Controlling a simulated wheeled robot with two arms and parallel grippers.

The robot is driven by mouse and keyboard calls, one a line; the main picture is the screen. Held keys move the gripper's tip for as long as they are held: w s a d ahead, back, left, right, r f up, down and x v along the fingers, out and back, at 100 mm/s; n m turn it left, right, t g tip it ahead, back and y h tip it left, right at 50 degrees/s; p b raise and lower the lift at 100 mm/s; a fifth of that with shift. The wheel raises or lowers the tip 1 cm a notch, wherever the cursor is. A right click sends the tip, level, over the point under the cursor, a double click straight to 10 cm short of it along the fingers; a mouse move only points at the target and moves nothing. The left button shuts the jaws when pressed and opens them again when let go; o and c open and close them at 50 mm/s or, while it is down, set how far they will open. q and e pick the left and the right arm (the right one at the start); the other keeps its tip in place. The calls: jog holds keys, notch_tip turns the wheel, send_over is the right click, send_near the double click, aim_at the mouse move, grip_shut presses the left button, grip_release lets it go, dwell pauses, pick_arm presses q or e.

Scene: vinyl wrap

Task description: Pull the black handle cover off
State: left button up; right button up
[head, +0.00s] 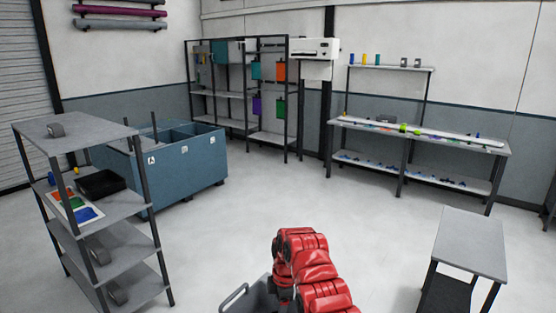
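I cannot make out a black handle cover for certain. Red links of one of my arms show at the bottom middle, far from the rack. Neither gripper is in view, so what they hold is hidden.
The grey rack (85,133) also carries a black tray (100,184) and colour sheets. Blue bins (185,165) stand behind it. A workbench (455,142) is at the back right, a small grey table (470,243) at the right. The middle floor (290,195) is clear.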

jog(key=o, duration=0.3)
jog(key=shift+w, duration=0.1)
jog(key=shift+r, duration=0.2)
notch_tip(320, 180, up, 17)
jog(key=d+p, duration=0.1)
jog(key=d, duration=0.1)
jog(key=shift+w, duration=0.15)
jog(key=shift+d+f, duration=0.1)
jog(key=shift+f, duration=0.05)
